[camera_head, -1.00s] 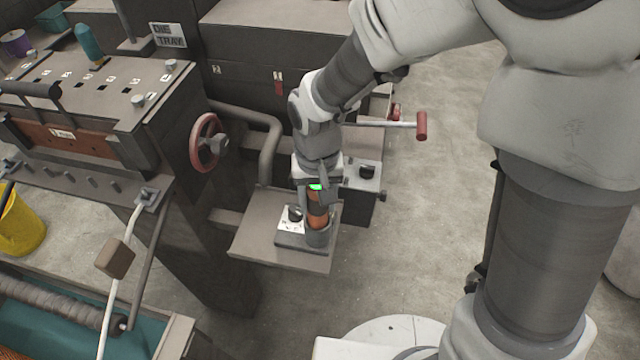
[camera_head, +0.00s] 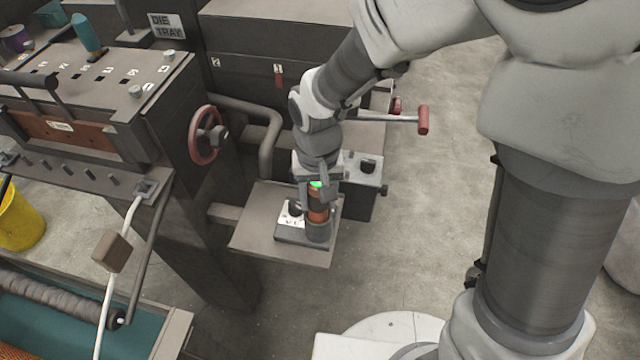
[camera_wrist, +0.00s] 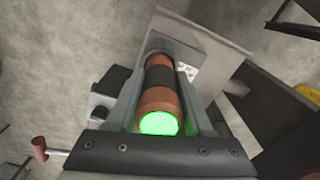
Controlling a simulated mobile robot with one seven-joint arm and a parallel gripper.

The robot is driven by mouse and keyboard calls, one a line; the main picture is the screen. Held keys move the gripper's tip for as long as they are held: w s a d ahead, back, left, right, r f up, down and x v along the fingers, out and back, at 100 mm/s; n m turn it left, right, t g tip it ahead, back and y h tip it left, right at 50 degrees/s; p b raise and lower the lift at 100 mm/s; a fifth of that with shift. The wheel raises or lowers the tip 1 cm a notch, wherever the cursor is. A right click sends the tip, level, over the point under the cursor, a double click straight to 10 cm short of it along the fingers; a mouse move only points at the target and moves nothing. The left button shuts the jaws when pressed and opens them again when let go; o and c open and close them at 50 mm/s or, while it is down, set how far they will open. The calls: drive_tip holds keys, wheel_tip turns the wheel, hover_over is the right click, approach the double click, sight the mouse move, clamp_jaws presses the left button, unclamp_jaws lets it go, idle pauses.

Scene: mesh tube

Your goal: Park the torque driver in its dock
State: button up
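The torque driver (camera_head: 318,214) is an orange-brown cylinder with a dark band and a green lit end. It stands about upright, its lower end in a grey round cup, the dock (camera_head: 318,232), on a small shelf. The cup's inside is hidden. My gripper (camera_head: 317,195) is above the shelf, with a finger on each side of the driver's upper part. In the wrist view, the driver (camera_wrist: 160,95) lies between the two fingers (camera_wrist: 163,85), which look spread with a narrow gap beside it. The fingers appear open.
The shelf (camera_head: 265,245) also carries a white-labelled plate with a dark knob (camera_head: 295,209). A second box with a knob (camera_head: 367,166) is just behind. A red handwheel (camera_head: 204,135) is left, a red-handled crank (camera_head: 423,120) right. Open floor lies to the right.

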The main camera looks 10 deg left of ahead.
drive_tip(key=o, duration=0.5)
drive_tip(key=shift+o, duration=0.2)
wheel_tip(320, 180, up, 18)
drive_tip(key=f+p, duration=0.1)
drive_tip(key=p, duration=0.1)
drive_tip(key=s+d+r+m+t, duration=0.1)
drive_tip(key=s+d+t, duration=0.1)
drive_tip(key=d, duration=0.4)
drive_tip(key=s+d+r+t, duration=0.1)
drive_tip(key=s+d+r, duration=0.1)
drive_tip(key=d, duration=0.5)
drive_tip(key=s+d+r+m+t, duration=0.1)
drive_tip(key=s+d+r+t, duration=0.1)
drive_tip(key=d, duration=0.5)
drive_tip(key=shift+s+r+m+t, duration=0.25)
drive_tip(key=shift+s+m+t, duration=0.05)
drive_tip(key=shift+s, duration=0.5)
